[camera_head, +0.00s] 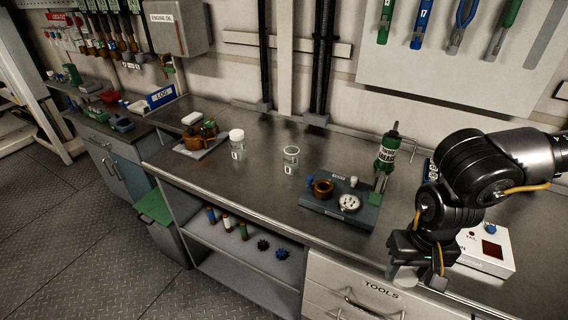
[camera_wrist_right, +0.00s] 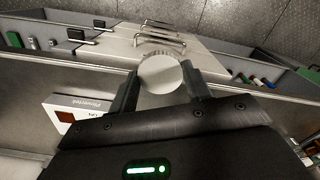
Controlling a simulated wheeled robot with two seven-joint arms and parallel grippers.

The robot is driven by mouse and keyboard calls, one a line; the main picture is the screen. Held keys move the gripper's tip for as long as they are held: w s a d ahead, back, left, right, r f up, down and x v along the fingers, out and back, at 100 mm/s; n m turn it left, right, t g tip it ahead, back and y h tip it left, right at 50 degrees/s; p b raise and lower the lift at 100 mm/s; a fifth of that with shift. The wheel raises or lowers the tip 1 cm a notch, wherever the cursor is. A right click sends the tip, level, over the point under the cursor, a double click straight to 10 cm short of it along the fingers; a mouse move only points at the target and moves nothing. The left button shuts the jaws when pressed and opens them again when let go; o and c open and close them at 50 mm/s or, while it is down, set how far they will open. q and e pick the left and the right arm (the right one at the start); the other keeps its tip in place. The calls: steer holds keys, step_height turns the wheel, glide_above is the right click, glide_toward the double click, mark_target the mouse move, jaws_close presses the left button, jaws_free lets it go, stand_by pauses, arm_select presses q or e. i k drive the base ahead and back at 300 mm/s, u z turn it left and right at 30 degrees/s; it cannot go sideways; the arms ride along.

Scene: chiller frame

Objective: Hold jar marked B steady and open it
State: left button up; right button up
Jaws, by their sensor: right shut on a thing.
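Two small jars stand upright on the steel bench. The left jar (camera_head: 237,147) has a white lid on; the right jar (camera_head: 291,162) is clear and its top shows no white lid. Each bears a dark mark on a white label, too small to read surely as B. My right gripper (camera_head: 407,268) is at the bench's front right, well away from both jars. It is shut on a round white lid (camera_wrist_right: 162,73), seen between the fingers in the wrist view; in the head view the lid shows partly below the fingers. My left gripper is not in view.
A dark tray (camera_head: 338,212) with a brown ring and a gauge lies right of the jars. A white box (camera_head: 487,252) sits beside my right arm. A tray of brown parts (camera_head: 200,138) lies left. Bench around the jars is clear.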

mark_target(291, 154)
steer(key=u, duration=0.45)
steer(key=i, duration=1)
steer(key=u, duration=0.75)
